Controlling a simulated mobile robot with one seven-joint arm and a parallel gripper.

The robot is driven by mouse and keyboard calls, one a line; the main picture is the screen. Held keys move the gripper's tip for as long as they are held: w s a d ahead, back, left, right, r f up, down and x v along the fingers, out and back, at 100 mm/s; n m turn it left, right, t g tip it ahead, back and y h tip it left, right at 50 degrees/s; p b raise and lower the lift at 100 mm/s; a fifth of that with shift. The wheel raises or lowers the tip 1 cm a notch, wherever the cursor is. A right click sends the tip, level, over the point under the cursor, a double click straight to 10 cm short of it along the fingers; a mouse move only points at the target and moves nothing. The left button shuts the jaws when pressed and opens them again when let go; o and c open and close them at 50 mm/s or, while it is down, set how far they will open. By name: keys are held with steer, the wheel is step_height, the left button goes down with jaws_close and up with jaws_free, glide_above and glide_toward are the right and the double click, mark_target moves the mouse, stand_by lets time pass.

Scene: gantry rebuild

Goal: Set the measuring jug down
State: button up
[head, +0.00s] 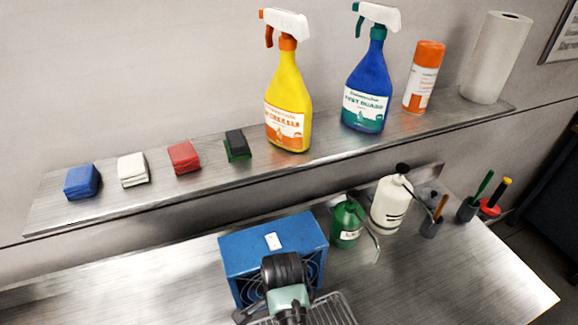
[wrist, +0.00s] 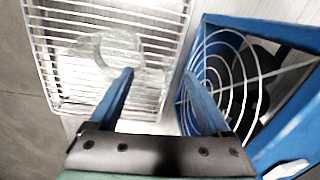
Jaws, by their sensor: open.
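A clear, see-through vessel, which looks like the measuring jug (wrist: 120,48), stands on a wire rack (wrist: 48,52) in the wrist view. Its rounded rim shows faintly against the wires. My gripper (wrist: 160,76) is open, with its two blue fingers apart and nothing held between them. The jug is just beyond the left fingertip; I cannot tell whether they touch. In the head view my wrist hides the jug, and only part of the rack (head: 335,312) shows at the bottom edge.
A blue fan box (head: 240,250) stands right beside the rack; its round wire guard (wrist: 232,75) is close to my right finger. A green can (head: 346,222) and a white bottle (head: 388,207) stand further right. Spray bottles and sponges line the shelf (head: 210,180) above.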

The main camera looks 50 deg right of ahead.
steer(key=shift+f, duration=1.45)
steer(key=shift+d, duration=0.1)
jaws_close()
steer(key=shift+r, duration=0.1)
